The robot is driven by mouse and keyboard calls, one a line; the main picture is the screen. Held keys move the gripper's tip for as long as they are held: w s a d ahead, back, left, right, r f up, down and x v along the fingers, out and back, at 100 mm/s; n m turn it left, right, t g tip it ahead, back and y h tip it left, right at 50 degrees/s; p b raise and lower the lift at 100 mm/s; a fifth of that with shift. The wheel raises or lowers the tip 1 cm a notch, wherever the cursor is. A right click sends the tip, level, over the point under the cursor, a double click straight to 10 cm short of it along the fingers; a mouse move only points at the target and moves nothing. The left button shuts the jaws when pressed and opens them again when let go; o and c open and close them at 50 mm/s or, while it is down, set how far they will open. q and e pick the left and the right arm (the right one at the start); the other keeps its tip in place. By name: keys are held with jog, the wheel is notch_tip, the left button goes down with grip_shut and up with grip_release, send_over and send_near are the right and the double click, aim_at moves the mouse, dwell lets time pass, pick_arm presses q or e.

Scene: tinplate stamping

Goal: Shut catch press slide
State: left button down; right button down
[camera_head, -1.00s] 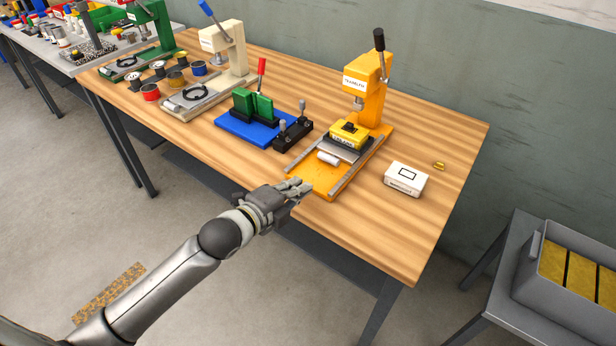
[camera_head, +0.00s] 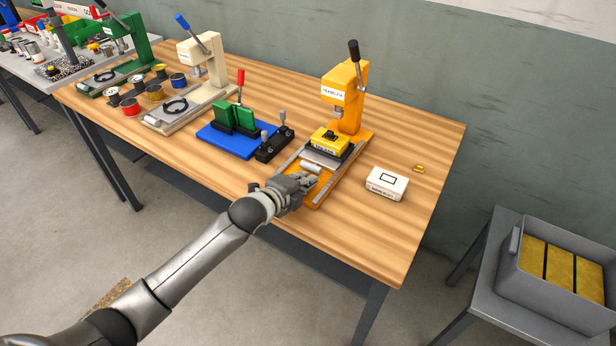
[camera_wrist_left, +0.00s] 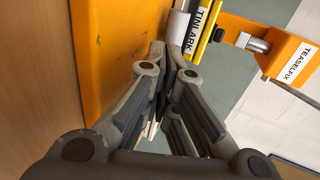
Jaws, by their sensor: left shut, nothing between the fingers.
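The orange catch press (camera_head: 347,95) stands on the table, its dark lever upright; its "TEASELFIX" label shows in the left wrist view (camera_wrist_left: 298,62). Its slide carries a yellow block (camera_head: 328,141) on a grey plate, with a pale round handle (camera_head: 311,167) at the front. The slide sits between two rails, the block near the press head. My left gripper (camera_head: 312,182) is low over the front of the orange base, just before the handle. Its fingers (camera_wrist_left: 163,85) are shut and empty; I cannot tell whether they touch the handle. My right gripper is not in view.
A white box (camera_head: 387,184) and a small brass piece (camera_head: 419,169) lie right of the press. A blue fixture with green blocks (camera_head: 232,137) and a black clamp block (camera_head: 274,143) stand left. A cream press (camera_head: 208,75) is farther left. The front right tabletop is clear.

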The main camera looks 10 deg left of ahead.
aim_at(316, 168)
pick_arm(q)
jog(key=shift+x, duration=0.95)
jog(key=shift+w+d+b, duration=0.25)
jog(key=shift+w+b, duration=0.05)
jog(key=shift+w, duration=0.4)
jog(key=shift+w+d+b, duration=0.25)
jog(key=shift+w+b, duration=0.1)
jog(key=shift+w, duration=0.4)
jog(key=shift+w+d+b, duration=0.25)
jog(key=shift+w+b, duration=0.05)
jog(key=shift+w, duration=0.4)
jog(key=shift+r, duration=0.1)
